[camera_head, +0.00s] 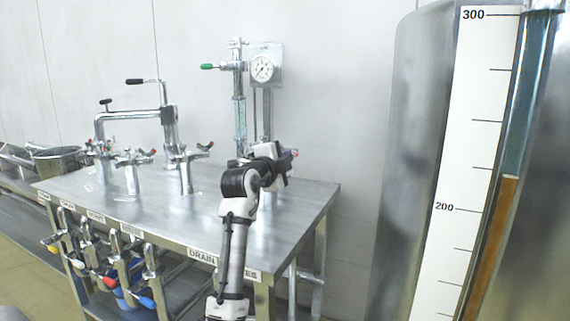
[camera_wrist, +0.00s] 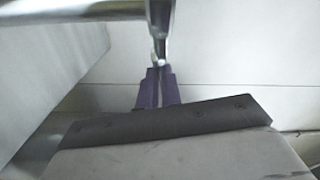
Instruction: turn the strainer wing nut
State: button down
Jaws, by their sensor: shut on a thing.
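My gripper (camera_head: 292,153) is at the right rear of the steel table, just right of the gauge stand, with its purple fingertips partly hidden behind my wrist. In the wrist view my gripper (camera_wrist: 158,72) has its two purple fingers close together. They are shut on a small bright metal piece, which I take to be the strainer wing nut (camera_wrist: 160,63). It sits at the end of a chrome pipe (camera_wrist: 161,22) coming from the top of the picture. The nut's wings are mostly hidden by the fingers, so its turned angle cannot be told. In the head view my arm hides the strainer.
The steel table (camera_head: 130,210) carries several chrome fittings with coloured handles at its left. A gauge (camera_head: 263,69) and a green-handled valve (camera_head: 207,66) stand at the back. A large tank with a level scale (camera_head: 450,190) rises at the right. Valves hang along the table's front.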

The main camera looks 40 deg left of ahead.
jog(key=shift+m+b, duration=0.3)
jog(key=shift+m, duration=0.8)
jog(key=c, duration=1.6)
grip_release()
jog(key=b+v, duration=0.1)
jog(key=v, duration=1.3)
jog(key=shift+a+b, duration=0.1)
jog(key=shift+b, duration=0.25)
jog(key=shift+w, duration=0.1)
